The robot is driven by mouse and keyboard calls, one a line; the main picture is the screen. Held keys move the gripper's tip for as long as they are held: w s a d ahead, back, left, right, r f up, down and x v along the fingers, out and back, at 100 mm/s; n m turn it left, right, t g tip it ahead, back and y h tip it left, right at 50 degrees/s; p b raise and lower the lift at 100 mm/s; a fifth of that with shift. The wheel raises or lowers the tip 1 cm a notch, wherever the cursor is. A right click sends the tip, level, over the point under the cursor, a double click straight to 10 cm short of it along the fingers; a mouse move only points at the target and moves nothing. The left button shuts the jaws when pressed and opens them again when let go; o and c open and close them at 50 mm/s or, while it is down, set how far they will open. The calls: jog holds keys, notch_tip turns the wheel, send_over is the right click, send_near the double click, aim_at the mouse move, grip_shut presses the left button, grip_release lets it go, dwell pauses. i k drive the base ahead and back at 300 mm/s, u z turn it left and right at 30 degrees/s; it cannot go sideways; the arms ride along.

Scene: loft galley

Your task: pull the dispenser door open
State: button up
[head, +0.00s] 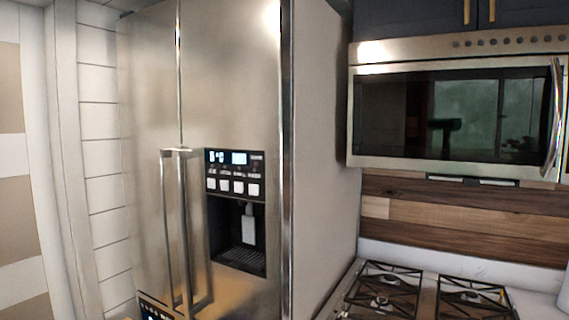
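A tall stainless steel fridge stands left of centre in the head view. Its right-hand door (233,80) carries a dark water and ice dispenser (236,213) with a small lit display, a row of pale buttons and a recess below. This dispenser door looks shut, flush with the left-hand door (150,75) along a vertical seam. Two long vertical metal handles (183,230) stand side by side near the seam, left of the dispenser. My gripper is not in view.
A stove top (420,292) with black grates is at the lower right. A microwave (450,110) hangs above it, under dark cabinets (440,17). The fridge's plain side panel (325,150) faces the stove. A white panelled wall (103,160) is close on the fridge's left.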

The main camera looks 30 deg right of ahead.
aim_at(236, 56)
jog(key=z, duration=0.3)
jog(key=k, duration=0.65)
jog(key=u, duration=0.7)
jog(key=i, duration=0.75)
jog(key=u, duration=0.9)
jog(key=i, duration=0.9)
jog(key=u, duration=0.05)
